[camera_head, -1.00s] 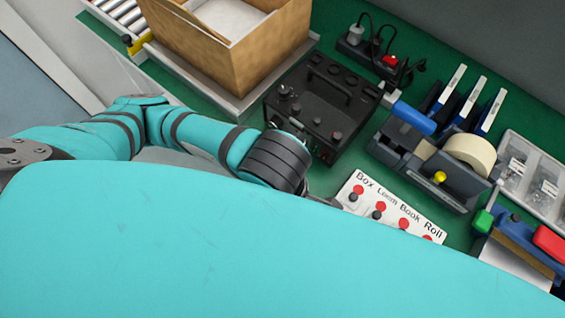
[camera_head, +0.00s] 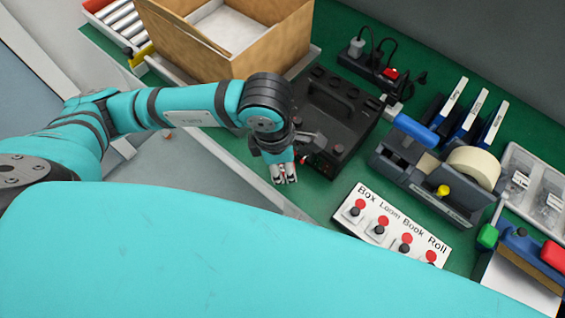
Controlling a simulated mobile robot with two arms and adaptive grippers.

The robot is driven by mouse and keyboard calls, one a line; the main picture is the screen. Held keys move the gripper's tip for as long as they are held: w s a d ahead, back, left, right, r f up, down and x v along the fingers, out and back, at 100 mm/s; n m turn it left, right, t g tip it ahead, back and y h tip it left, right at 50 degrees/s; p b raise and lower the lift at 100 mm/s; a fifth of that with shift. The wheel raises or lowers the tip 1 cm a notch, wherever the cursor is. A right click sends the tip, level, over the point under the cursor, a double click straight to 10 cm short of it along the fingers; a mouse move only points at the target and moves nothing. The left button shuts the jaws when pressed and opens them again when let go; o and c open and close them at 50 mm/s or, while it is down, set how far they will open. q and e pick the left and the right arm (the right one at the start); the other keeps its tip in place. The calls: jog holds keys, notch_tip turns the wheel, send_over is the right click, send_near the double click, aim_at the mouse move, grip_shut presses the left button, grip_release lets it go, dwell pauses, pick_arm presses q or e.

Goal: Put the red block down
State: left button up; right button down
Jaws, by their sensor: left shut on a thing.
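My left gripper (camera_head: 285,177) reaches in from the left and points down near the front edge of the green worktop, left of the white button panel. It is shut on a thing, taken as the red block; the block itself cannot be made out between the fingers. The gripper is in front of the near left corner of the black control box; whether it touches the worktop I cannot tell. My right gripper is not in view.
The black control box (camera_head: 338,105) stands just behind the gripper. The labelled button panel (camera_head: 392,225) lies to its right. A cardboard box (camera_head: 265,50) is at the back left. A tape dispenser (camera_head: 425,180) stands farther right. A little bare green worktop (camera_head: 316,190) shows between gripper and panel.

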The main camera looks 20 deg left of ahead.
aim_at(282, 168)
pick_arm(q)
jog(key=f, duration=0.1)
jog(key=w+f, duration=0.1)
jog(key=shift+a+f+p, duration=0.3)
jog(key=shift+a, duration=0.1)
jog(key=shift+f, duration=0.55)
jog(key=o, duration=1.1)
jog(key=shift+c, duration=0.2)
